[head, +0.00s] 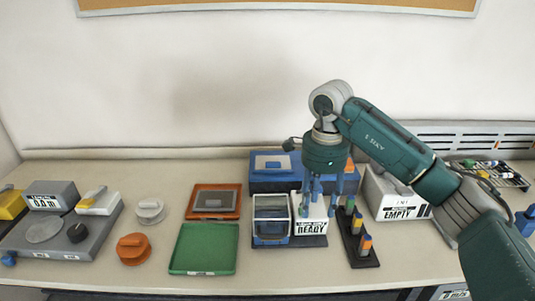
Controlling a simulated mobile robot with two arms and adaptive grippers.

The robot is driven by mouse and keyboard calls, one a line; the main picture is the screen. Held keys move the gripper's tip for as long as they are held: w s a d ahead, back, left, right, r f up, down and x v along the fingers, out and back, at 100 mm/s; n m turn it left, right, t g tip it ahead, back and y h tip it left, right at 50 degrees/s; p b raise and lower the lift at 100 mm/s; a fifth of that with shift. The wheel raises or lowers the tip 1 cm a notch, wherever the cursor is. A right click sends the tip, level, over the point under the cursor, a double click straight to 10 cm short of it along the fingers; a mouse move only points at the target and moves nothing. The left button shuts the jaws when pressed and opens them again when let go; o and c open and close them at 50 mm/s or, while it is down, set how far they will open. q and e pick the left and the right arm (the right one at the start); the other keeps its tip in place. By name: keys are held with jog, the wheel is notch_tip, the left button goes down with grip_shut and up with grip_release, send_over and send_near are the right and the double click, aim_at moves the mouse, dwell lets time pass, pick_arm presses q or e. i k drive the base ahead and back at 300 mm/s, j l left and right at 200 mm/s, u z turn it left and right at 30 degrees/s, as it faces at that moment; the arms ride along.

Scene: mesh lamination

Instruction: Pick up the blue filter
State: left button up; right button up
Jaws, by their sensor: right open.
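My right gripper (318,205) points down over the white box labelled READY (311,228). Its fingers are apart, with nothing visible between them; I cannot tell whether they touch the box. Just behind and left of it is a blue case (262,183) with a pale panel (272,163) on top; its right part is partly hidden by the gripper. I cannot tell for certain which blue item is the filter. A blue-based clear box (271,239) stands left of the READY box. My left gripper is not in view.
A black rack with coloured vials (359,236) stands close right of the gripper. A white EMPTY box (399,205) is farther right. An orange frame (202,213) and a green tray (181,262) lie left. A grey scale (62,241) and orange and grey knobbed discs are farther left.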

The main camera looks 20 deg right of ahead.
aim_at(262, 163)
jog(key=i, duration=1.25)
